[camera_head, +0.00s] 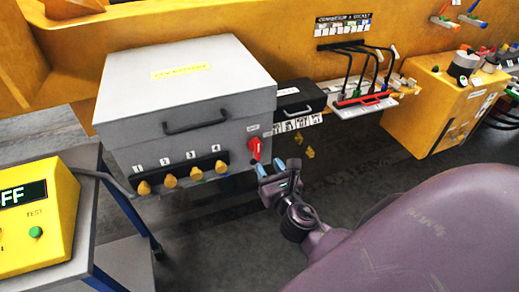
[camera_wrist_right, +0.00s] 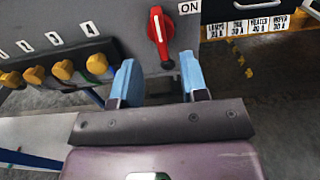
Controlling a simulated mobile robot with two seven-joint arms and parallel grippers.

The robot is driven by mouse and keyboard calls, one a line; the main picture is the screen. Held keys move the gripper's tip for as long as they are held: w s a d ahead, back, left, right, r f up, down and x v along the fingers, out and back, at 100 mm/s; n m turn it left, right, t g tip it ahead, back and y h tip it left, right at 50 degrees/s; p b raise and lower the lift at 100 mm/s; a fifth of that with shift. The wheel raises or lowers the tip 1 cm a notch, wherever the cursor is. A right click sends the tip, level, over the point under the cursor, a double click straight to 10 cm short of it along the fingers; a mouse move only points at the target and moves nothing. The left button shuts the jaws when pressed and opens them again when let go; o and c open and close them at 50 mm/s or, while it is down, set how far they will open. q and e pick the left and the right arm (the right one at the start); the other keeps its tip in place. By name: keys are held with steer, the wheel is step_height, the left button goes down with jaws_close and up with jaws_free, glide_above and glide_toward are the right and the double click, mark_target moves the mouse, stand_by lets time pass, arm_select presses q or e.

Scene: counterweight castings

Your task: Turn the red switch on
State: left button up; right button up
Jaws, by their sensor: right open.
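The red switch (camera_head: 255,148) is a red lever on the lower right of the grey box's (camera_head: 190,90) front. My right gripper (camera_head: 272,171) is just below and in front of the switch. In the right wrist view the blue fingertips of my right gripper (camera_wrist_right: 163,80) are apart, with nothing between them; the lever lies ahead of the gap. No contact shows. My left gripper is not in view.
Yellow knobs (camera_head: 183,179) numbered 1 to 4 sit left of the switch. A black drawer (camera_head: 298,98) is to its right. A yellow box with a display and green button (camera_head: 38,220) stands at left. Another yellow box (camera_head: 430,105) stands at right.

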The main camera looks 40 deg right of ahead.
mark_target(259, 149)
steer(key=shift+x, duration=3.6)
steer(key=shift+a, duration=0.1)
jaws_close()
